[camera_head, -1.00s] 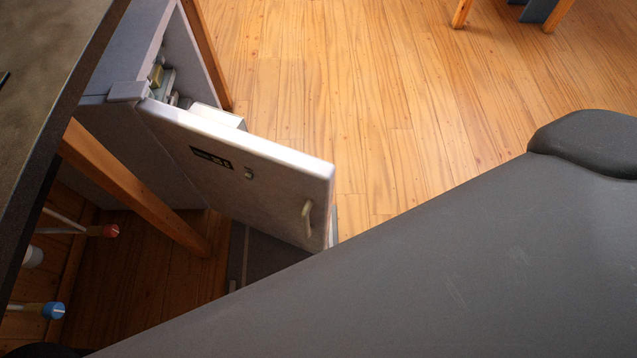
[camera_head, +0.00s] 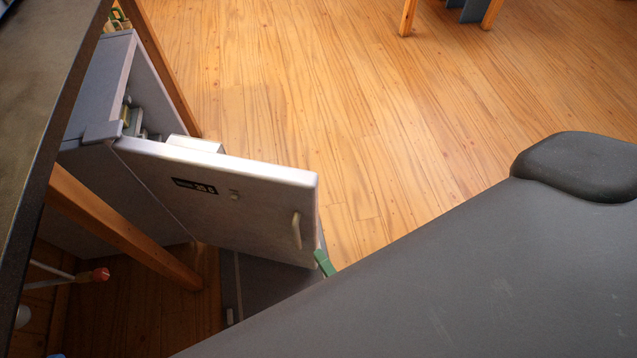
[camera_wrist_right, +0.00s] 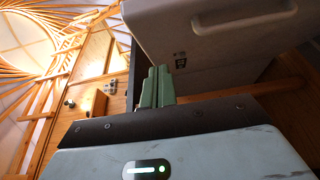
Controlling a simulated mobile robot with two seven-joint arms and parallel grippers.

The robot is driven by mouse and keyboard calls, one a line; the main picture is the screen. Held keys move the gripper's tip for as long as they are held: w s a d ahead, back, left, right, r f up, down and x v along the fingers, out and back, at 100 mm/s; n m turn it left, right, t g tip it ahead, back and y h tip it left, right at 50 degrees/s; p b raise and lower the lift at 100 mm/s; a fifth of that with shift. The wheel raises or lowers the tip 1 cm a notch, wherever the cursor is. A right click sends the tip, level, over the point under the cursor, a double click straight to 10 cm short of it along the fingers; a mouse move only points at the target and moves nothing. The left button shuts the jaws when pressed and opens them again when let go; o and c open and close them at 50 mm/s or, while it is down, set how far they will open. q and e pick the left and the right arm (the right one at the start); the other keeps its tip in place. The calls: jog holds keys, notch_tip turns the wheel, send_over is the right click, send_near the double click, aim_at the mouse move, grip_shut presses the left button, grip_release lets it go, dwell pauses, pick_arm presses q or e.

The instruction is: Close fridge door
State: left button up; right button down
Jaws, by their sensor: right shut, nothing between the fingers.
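The fridge (camera_head: 95,95) is a small grey box at the left of the head view. Its door (camera_head: 255,215) stands wide open, swung out to the right, with a handle (camera_head: 296,230) near its free edge. Some contents show in the gap behind the hinge side. The green tip of my right gripper (camera_head: 325,263) shows by the lower free corner of the door; contact cannot be told. In the right wrist view, the shut, empty green fingers (camera_wrist_right: 157,86) point up beside the door (camera_wrist_right: 200,32). My left gripper is out of view.
A dark countertop (camera_head: 40,90) runs along the left, above wooden legs (camera_head: 120,225) close to the fridge. The wooden floor (camera_head: 350,110) beyond the door is clear. A wooden-legged piece of furniture (camera_head: 408,15) stands farther off.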

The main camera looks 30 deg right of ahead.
send_near(297, 198)
jog(key=w+a, duration=0.3)
jog(key=shift+w+d, duration=1)
jog(key=shift+w, duration=0.15)
jog(key=shift+w+d, duration=0.25)
jog(key=shift+w, duration=0.05)
